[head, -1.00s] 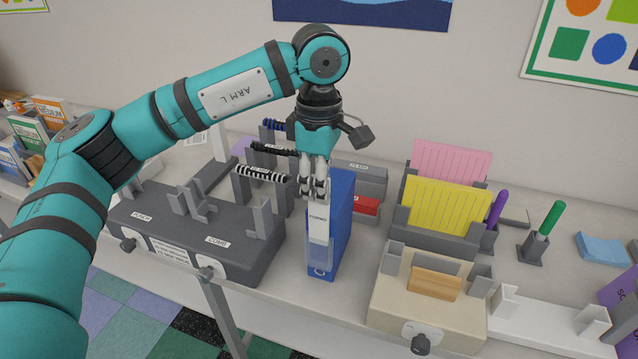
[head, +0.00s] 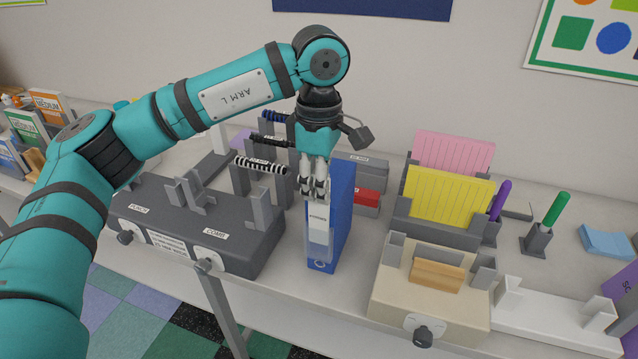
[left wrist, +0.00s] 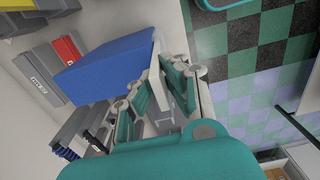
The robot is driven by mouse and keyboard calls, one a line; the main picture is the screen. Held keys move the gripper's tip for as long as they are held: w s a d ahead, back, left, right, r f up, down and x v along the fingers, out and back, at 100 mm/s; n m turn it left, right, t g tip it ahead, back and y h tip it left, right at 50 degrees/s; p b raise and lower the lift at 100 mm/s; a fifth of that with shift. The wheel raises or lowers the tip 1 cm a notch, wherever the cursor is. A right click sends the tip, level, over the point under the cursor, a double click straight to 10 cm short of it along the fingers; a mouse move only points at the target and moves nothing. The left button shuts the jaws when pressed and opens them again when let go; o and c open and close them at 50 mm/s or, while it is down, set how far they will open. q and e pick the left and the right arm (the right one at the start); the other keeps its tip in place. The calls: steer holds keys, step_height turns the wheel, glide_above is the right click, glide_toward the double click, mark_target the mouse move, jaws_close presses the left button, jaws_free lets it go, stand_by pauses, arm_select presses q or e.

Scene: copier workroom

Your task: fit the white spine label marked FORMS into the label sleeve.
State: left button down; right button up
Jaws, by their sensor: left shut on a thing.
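The blue binder (head: 343,215) stands upright on the counter, and it also shows in the left wrist view (left wrist: 105,66). The label sleeve (head: 320,250) is a pale, clear pocket on the lower part of its spine. My left gripper (head: 315,188) is shut on the upper part of the white spine label (head: 318,222), upright in front of the spine. The label's print is too small to read surely. Its lower end overlaps the sleeve in the head view; I cannot tell whether it is inside. In the left wrist view the fingers (left wrist: 168,88) are close beside the spine.
A dark comb-binding machine (head: 150,218) is left of the binder, with coils on posts behind it. A beige machine (head: 390,305) is at its right. Yellow (head: 450,198) and pink card racks and pen stands are farther right. The front counter edge is close.

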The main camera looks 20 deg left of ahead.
arm_select(q)
steer(key=shift+f+b, duration=0.9)
steer(key=shift+f, duration=0.3)
steer(key=c, duration=1.4)
jaws_free()
steer(key=shift+o, duration=0.2)
step_height(320, 180, up, 12)
steer(key=shift+r, duration=0.1)
